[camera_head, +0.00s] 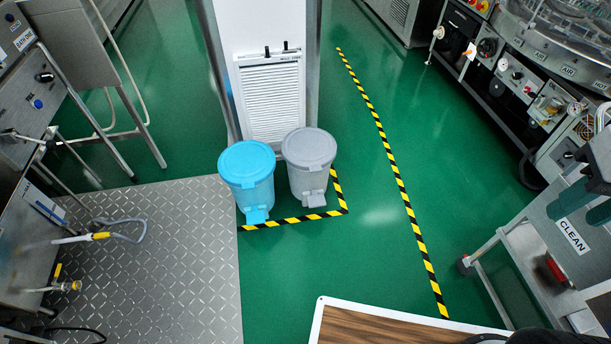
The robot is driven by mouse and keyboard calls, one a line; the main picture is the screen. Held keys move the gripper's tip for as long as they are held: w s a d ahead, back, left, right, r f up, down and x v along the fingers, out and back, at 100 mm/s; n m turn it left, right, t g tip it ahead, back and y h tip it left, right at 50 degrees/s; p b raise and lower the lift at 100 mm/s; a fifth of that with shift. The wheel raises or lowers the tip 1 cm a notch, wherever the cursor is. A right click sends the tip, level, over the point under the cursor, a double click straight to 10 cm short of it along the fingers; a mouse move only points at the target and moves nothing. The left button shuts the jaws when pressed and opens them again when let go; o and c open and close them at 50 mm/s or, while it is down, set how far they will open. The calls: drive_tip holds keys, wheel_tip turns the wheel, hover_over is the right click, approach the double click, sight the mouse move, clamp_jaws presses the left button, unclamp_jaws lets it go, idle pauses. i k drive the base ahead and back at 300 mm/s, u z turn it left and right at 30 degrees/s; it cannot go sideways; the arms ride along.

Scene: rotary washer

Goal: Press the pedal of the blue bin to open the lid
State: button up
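The blue bin (246,180) stands upright on the green floor near the middle of the head view, with its round lid (246,162) shut. Its blue pedal (257,215) sticks out low at the front, towards me.
A grey bin (309,165) with its own pedal stands just right of the blue one. Behind is a white vented cabinet (272,100). Metal plate flooring (165,260) lies left. A wood-topped surface (390,325) is at bottom; a cart (530,250) is right. Green floor before the bins is clear.

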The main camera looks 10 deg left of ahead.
sight(255, 216)
drive_tip(key=z, duration=0.7)
drive_tip(key=k, duration=1.2)
drive_tip(key=u, duration=1.55)
drive_tip(key=i, duration=0.5)
drive_tip(key=z, duration=0.05)
